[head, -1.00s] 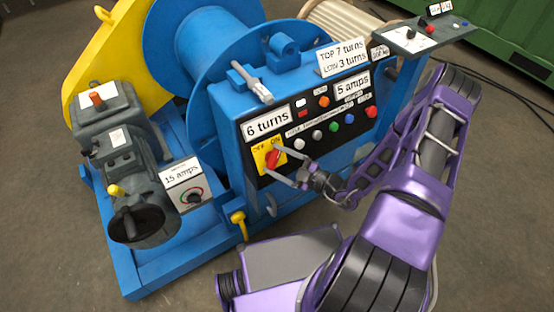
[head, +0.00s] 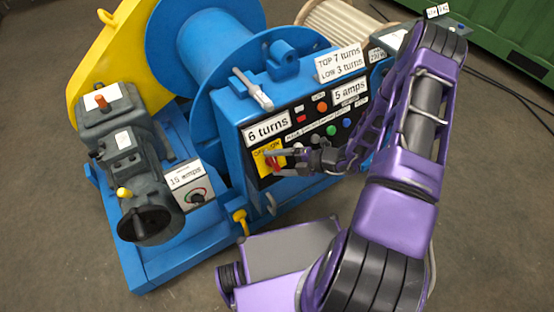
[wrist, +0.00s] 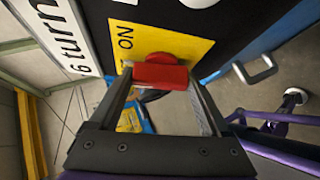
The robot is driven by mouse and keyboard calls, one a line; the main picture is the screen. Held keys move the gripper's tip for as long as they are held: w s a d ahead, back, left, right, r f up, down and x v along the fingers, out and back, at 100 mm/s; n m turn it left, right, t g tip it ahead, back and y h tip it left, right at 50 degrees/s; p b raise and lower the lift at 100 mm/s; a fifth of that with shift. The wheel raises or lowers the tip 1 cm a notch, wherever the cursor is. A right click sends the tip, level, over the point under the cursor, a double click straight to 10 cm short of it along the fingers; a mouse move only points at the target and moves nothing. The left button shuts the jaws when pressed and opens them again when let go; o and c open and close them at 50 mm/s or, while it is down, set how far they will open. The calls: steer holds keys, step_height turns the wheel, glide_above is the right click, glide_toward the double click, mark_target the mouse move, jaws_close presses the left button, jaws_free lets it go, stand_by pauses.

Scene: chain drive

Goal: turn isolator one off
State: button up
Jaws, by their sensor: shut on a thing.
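The isolator is a red handle (wrist: 160,75) on a yellow plate (wrist: 188,44) with OFF and ON lettering, set in the black front panel of the blue winch. In the head view the yellow plate (head: 264,151) is at the panel's lower left, and the handle (head: 274,164) is partly hidden by my fingers. No number one is readable by it. My gripper (head: 277,161) is shut on the handle. In the wrist view the gripper (wrist: 161,82) has a finger at each side of the red handle. I cannot tell exactly which mark the handle points at.
A "6 turns" label (head: 267,127) is above the plate. Green (head: 331,130) and blue (head: 347,123) buttons are right of it, close to my wrist. Bare floor lies in front.

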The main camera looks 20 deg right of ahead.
steer(key=n+g+h, duration=0.1)
steer(key=n, duration=0.2)
steer(key=shift+r+h+p, duration=0.1)
steer(key=shift+h+p, duration=0.2)
steer(key=shift+h, duration=0.1)
steer(key=shift+n+g+h+b, duration=0.5)
steer(key=shift+n+h, duration=0.5)
steer(key=shift+n, duration=0.4)
steer(key=o, duration=1.2)
steer(key=p+v, duration=0.2)
steer(key=v, duration=1.5)
steer(key=shift+s+r, duration=0.15)
steer(key=shift+r, duration=0.05)
